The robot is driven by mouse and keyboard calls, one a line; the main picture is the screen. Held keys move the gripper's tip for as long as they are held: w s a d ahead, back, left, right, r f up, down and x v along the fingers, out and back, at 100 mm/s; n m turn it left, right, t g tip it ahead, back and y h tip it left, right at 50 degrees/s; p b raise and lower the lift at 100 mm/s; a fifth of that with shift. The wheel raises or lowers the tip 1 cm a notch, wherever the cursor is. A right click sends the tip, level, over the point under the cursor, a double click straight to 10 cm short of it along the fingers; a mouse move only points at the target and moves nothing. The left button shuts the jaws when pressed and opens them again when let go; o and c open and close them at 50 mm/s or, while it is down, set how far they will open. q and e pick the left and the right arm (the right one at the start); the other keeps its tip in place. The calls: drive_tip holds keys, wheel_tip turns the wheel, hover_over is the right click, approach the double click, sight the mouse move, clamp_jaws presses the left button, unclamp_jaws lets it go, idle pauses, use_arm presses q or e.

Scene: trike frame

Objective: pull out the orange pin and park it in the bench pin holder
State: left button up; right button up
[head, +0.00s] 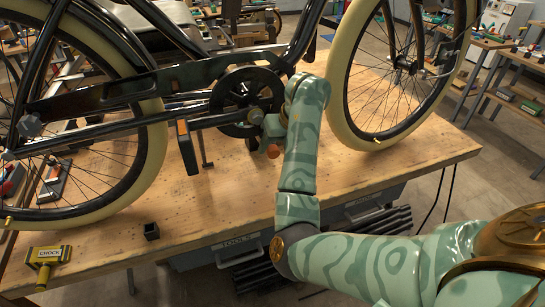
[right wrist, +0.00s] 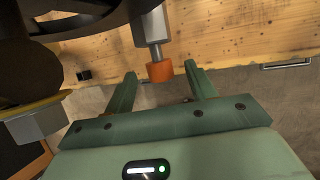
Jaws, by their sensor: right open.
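The orange pin's round orange head (head: 273,151) shows just below my right gripper (head: 272,126), near the trike's crank. In the right wrist view, the orange head (right wrist: 160,71) sits on the end of a grey metal shaft, and the open fingers of the gripper (right wrist: 161,76) stand on either side of it with gaps. Whether the fingers reach past the head is hard to tell. A small black block (head: 152,231), which looks like the bench pin holder, stands near the bench's front edge. My left gripper is out of view.
The black trike frame (head: 150,85) with its chainring (head: 246,100) and cream-tyred wheels stands over the wooden bench (head: 215,195). A yellow-and-black chock (head: 47,256) lies at the front left. A pedal (head: 187,147) hangs left of the gripper. Bare bench lies between pedal and black block.

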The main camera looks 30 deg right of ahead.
drive_tip(key=shift+b+x, duration=0.3)
drive_tip(key=shift+x, duration=0.6)
drive_tip(key=c, duration=1.1)
drive_tip(key=shift+s+a+p, duration=0.15)
drive_tip(key=shift+s+p, duration=0.3)
drive_tip(key=shift+s, duration=0.15)
drive_tip(key=shift+s+a+p, duration=0.15)
drive_tip(key=shift+s+p, duration=0.25)
drive_tip(key=shift+s, duration=0.2)
drive_tip(key=shift+s+a+f+p, duration=0.1)
drive_tip(key=shift+s+a+p, duration=0.1)
drive_tip(key=shift+s+p, duration=0.4)
drive_tip(key=shift+s+a+f+p, duration=0.15)
drive_tip(key=shift+s, duration=0.75)
